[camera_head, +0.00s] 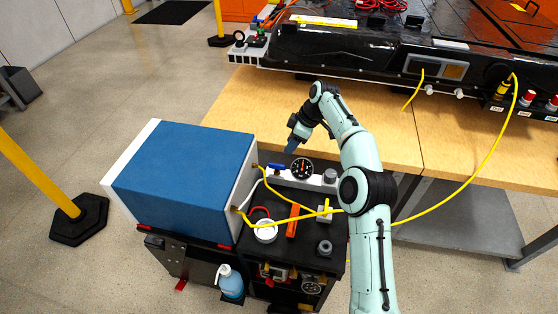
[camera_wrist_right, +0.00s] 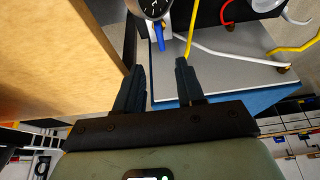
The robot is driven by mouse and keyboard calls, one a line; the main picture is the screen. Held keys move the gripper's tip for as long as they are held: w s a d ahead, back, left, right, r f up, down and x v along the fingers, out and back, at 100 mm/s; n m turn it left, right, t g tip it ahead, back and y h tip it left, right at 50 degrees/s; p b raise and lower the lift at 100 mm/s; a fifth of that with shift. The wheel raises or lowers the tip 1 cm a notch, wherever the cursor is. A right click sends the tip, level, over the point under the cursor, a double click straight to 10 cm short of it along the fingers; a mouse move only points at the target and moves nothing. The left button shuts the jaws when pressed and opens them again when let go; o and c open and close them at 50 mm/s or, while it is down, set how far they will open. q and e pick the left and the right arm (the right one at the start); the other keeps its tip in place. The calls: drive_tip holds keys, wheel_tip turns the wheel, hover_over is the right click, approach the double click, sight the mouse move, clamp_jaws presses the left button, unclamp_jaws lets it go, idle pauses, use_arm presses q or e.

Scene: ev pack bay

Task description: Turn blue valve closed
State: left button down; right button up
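The blue valve handle (camera_head: 276,166) is a small lever on the light manifold with a round black gauge (camera_head: 302,168), on the cart beside the blue box. In the right wrist view the blue handle (camera_wrist_right: 160,38) points toward my gripper, just below the gauge (camera_wrist_right: 150,8). My right gripper (camera_head: 291,146) hangs above and behind the manifold in the head view. In the wrist view its fingers (camera_wrist_right: 160,66) are apart with nothing between them. The handle lies just beyond the fingertips, in line with the gap. My left gripper is out of view.
The blue box (camera_head: 185,175) fills the cart's left side. Yellow hoses (camera_head: 285,203) cross the cart top near a white round part (camera_head: 265,232) and an orange bar (camera_head: 293,220). A wooden bench (camera_head: 265,110) with a black battery pack (camera_head: 340,45) stands behind.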

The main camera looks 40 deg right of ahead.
sight(277, 164)
drive_tip(key=b+x, duration=0.1)
drive_tip(key=x, duration=1)
drive_tip(key=shift+a+f, duration=0.1)
drive_tip(key=shift+f, duration=0.2)
drive_tip(key=shift+c, duration=0.3)
clamp_jaws()
